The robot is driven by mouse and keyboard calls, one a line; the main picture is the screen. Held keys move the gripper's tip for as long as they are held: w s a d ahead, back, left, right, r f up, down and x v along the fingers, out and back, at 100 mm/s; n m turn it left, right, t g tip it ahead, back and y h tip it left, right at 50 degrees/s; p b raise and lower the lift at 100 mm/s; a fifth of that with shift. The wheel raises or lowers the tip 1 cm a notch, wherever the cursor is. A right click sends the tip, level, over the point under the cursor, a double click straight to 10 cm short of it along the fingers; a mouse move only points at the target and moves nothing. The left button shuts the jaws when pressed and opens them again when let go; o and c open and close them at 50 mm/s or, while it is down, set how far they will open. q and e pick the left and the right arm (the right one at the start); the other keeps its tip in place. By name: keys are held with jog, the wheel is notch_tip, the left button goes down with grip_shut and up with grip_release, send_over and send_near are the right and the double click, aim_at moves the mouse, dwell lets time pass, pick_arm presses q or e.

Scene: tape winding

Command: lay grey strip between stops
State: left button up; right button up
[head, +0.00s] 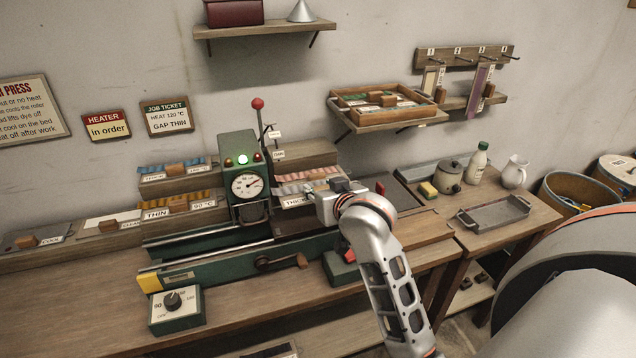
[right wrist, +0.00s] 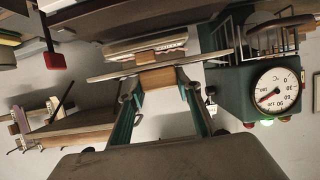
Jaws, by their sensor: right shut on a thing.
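In the right wrist view, my right gripper (right wrist: 160,88) is shut on a small wooden block (right wrist: 157,79). A thin pale grey strip (right wrist: 110,74) runs along the block and sticks out on both sides of the fingers. In the head view, my right gripper (head: 330,200) is in front of the rack labelled THICK, just right of the green press (head: 238,170). The held strip is mostly hidden there by the gripper. The press bed (head: 215,240) runs below. I cannot clearly make out the stops. My left gripper is not in view.
The press dial (head: 250,184) and red-knobbed lever (head: 258,104) stand close left of my gripper. A hand crank (head: 290,261) juts out in front. A control box (head: 175,308) sits front left. A grey tray (head: 493,213) stands on the right-hand table.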

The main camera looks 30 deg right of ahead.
jog(key=shift+f, duration=3.05)
jog(key=shift+f, duration=0.45)
jog(key=o, duration=1.2)
jog(key=shift+o, duration=0.2)
jog(key=shift+s, duration=0.1)
